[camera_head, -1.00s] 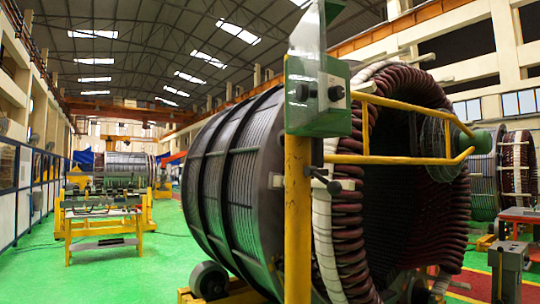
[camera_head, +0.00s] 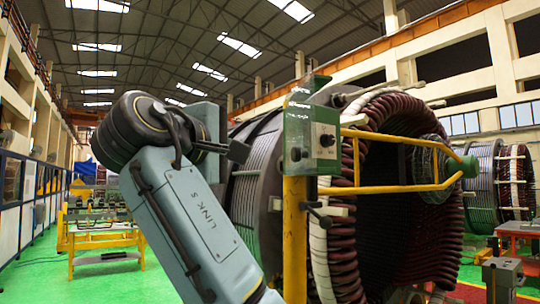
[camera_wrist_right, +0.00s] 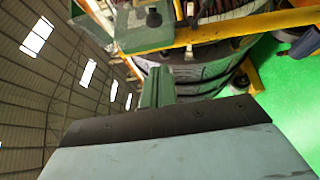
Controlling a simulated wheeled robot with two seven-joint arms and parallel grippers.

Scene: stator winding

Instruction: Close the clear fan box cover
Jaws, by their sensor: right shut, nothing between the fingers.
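The fan box (camera_head: 324,150) is a green box with black knobs on top of a yellow post. Its clear cover (camera_head: 297,115) shows as a pale, see-through panel at the box's left side, with a green frame piece above. I cannot tell exactly how far it stands open. My right gripper (camera_head: 240,151) is shut and empty, just left of the box and pointing right toward it. A gap shows between them in the head view. The green box (camera_wrist_right: 145,28) is at the upper left in the right wrist view. My left gripper is out of view.
The large wound stator (camera_head: 395,200) stands right behind the box. A yellow rail (camera_head: 400,190) runs right from the post (camera_head: 295,235). A grey pedestal (camera_head: 502,275) stands at the lower right.

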